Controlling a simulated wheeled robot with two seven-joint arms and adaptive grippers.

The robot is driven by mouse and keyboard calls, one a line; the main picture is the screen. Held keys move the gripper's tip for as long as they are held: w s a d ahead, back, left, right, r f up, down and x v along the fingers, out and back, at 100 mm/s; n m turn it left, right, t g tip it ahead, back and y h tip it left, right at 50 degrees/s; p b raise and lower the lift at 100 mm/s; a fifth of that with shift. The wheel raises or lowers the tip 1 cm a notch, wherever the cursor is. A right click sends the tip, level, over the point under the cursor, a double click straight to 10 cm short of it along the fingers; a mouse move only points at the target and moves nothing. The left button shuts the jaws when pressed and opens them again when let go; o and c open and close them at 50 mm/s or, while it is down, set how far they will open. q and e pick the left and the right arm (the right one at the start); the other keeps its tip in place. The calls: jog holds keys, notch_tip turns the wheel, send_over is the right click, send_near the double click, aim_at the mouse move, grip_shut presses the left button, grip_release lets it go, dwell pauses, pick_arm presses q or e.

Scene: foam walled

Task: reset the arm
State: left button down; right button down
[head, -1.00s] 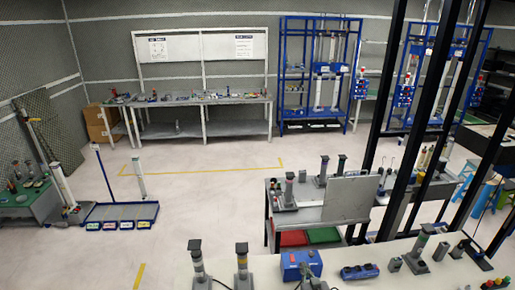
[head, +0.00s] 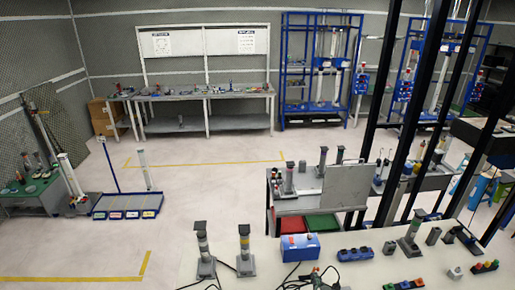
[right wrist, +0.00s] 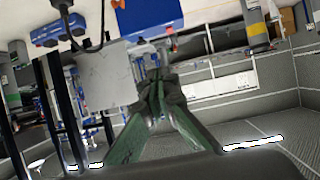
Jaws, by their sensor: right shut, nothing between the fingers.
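My right gripper (right wrist: 158,88) fills the lower middle of the right wrist view. Its two greenish fingers meet at the tips, with nothing held between them. Past the tips, the blue box (right wrist: 148,17) shows at the top of that view. In the head view the blue box (head: 298,247) stands on the near pale table (head: 225,278). A small dark shape at the bottom edge, just in front of the box, may be part of my right gripper; I cannot be sure. My left gripper is not in view.
Dark upright posts (head: 430,105) cross the right side. A grey workbench (head: 345,187) stands beyond. Open floor (head: 205,205) lies to the left.

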jog(key=s+d+f+g+h, duration=0.15)
jog(key=s+d+f, duration=0.3)
jog(key=s, duration=0.55)
jog(key=s+d+f+g, duration=0.3)
jog(key=s+d, duration=0.2)
jog(key=s, duration=0.5)
jog(key=s+d+f+g, duration=0.1)
jog(key=s+d+g, duration=0.1)
jog(key=s, duration=0.8)
jog(key=s+d+g, duration=0.1)
jog(key=s+g, duration=0.2)
jog(key=s, duration=0.7)
notch_tip(320, 180, down, 39)
jog(key=s+a+g+b, duration=0.1)
jog(key=s+b, duration=0.1)
jog(key=b, duration=0.6)
jog(key=s+f+g+b, duration=0.1)
jog(key=s+f+b, duration=0.2)
jog(key=s+f, duration=0.6)
jog(key=s+f+n+b, duration=0.1)
jog(key=s+f+b, duration=0.2)
jog(key=s+f, duration=0.7)
notch_tip(320, 180, down, 5)
jog(key=shift+a+r+g+y+b, duration=0.2)
jog(key=shift+g+y+b, duration=0.15)
jog(key=shift+y+b, duration=0.1)
jog(key=shift+s, duration=0.1)
